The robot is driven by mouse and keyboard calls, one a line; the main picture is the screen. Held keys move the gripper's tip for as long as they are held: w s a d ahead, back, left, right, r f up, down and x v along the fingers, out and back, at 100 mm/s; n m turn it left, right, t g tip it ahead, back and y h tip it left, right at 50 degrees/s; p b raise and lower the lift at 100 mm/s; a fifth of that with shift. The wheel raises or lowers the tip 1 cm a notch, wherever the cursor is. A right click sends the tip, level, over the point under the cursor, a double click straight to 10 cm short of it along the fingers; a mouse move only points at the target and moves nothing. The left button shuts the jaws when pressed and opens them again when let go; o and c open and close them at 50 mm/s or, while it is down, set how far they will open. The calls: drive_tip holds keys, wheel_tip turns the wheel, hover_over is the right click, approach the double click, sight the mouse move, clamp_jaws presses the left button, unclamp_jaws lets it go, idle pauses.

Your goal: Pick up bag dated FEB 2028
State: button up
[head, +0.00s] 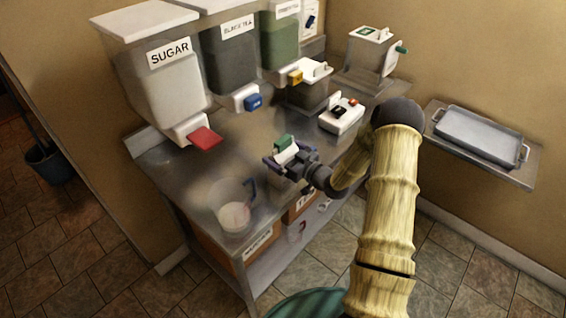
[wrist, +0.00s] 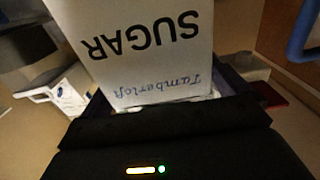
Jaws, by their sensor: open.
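A white bag (wrist: 150,50) printed SUGAR and Tamberloft appears upside down and close up in the wrist view. No date can be read on it. In the head view, a small white and green item (head: 285,148), which looks like this bag, is at my gripper (head: 284,154) over the steel table. My gripper is open, with its dark fingers at either side of the bag. Whether they touch it cannot be told. The bag's far side and base are hidden.
The steel table (head: 190,165) holds a clear jug (head: 234,212), a white device (head: 341,115) and a lidded container (head: 308,90). SUGAR (head: 165,75), dark (head: 230,60) and green (head: 280,45) dispensers stand behind. A metal tray (head: 482,137) lies on the right shelf.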

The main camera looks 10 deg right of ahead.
idle(0.4)
drive_tip(key=c, duration=1.4)
drive_tip(key=shift+r, duration=0.1)
wheel_tip(320, 180, up, 10)
drive_tip(key=shift+f+b, duration=0.1)
drive_tip(key=shift+b, duration=1)
